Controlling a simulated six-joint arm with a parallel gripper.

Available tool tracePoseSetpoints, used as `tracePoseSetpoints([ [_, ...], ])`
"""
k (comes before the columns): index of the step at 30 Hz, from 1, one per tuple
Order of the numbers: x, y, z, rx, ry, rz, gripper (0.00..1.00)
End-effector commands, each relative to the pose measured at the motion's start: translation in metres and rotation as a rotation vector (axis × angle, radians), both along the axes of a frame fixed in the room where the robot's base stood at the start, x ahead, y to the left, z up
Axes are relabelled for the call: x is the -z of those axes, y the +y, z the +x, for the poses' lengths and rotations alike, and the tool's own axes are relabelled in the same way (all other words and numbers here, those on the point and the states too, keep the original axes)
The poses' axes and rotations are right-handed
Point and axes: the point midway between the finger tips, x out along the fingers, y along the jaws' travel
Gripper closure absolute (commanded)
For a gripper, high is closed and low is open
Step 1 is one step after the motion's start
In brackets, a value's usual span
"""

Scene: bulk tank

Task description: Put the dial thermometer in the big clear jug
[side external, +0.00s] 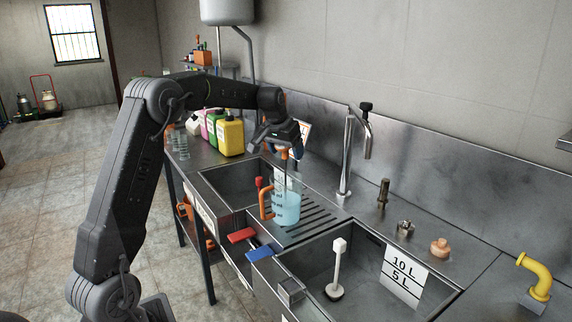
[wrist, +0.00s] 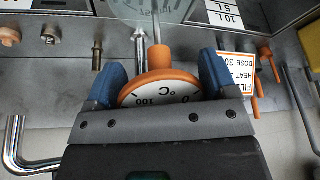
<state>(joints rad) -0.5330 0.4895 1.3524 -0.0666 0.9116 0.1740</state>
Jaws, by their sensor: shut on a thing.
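My gripper (side external: 284,140) is shut on the dial thermometer, with its blue fingers on either side of the round dial. The dial (wrist: 160,92) has an orange rim and a white °C face in the wrist view. Its orange collar (side external: 284,154) and thin stem point down toward the big clear jug (side external: 286,207). The jug has an orange handle, dark markings and pale blue liquid, and stands upright on the ribbed drainboard. Part of it (wrist: 145,10) shows at the top of the wrist view beyond the stem. I cannot tell how far the stem tip reaches into it.
Sink basins lie on both sides of the drainboard (side external: 322,222). A tall tap (side external: 347,160) stands behind the jug. Yellow (side external: 230,136), green and pink containers stand at the back left. A white plunger-like tool (side external: 336,270) stands in the near basin. Red (side external: 241,235) and blue handles are in front.

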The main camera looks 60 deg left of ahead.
Motion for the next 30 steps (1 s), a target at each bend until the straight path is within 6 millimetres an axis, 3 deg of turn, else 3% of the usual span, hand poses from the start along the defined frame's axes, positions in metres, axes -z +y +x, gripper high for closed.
tracePoseSetpoints([
  [12, 0.042, 0.0, 0.0, 0.0, -0.001, 0.0, 0.69],
  [24, 0.047, 0.0, 0.0, 0.0, -0.003, 0.001, 0.69],
  [25, 0.047, 0.0, 0.0, 0.0, -0.001, 0.0, 0.2],
  [30, 0.047, 0.0, 0.0, 0.0, -0.001, 0.0, 0.03],
])
